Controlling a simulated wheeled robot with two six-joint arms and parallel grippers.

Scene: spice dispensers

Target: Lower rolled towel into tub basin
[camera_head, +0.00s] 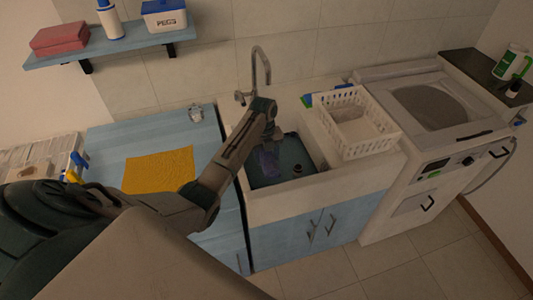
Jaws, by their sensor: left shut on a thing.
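The tub basin (310,149) is a dark sink recess in the white counter, with a small dark round thing on its floor. My left gripper (268,143) is over the basin, pointing down, shut on a bluish-purple rolled towel (266,162). The towel hangs below the fingers, within the outline of the basin. It is dim and small, and I cannot tell whether it touches the basin floor. My right gripper is not in view.
A tall faucet (262,68) stands behind the basin. A white basket (369,148) sits on the counter to the right, beside a washing machine (432,105). A yellow cloth (159,171) lies on the blue counter (112,143) at left. A wall shelf (112,48) hangs above.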

